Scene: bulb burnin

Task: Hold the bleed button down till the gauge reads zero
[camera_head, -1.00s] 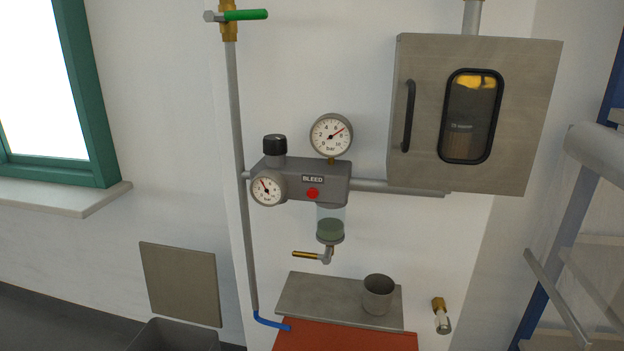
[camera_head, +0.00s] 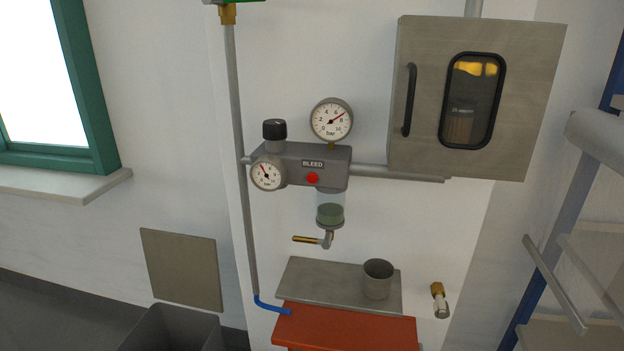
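The red bleed button (camera_head: 312,178) sits on the front of the grey regulator block (camera_head: 330,170), just under a label reading BLEED. The large round gauge (camera_head: 331,120) stands on top of the block; its red needle points up and right, near 7 on a scale to 10. A smaller gauge (camera_head: 268,173) is on the block's left front, its needle pointing up and left. A clear bowl (camera_head: 330,208) with dark greenish contents hangs below, with a brass-handled drain cock (camera_head: 308,239) under it. Neither of my grippers is in view.
A grey shelf (camera_head: 320,285) with a metal cup (camera_head: 377,279) is below, above a red surface (camera_head: 345,325). A metal cabinet (camera_head: 410,30) hangs at upper right. A vertical pipe (camera_head: 238,160) runs at left. A dark bin (camera_head: 175,330) stands at lower left.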

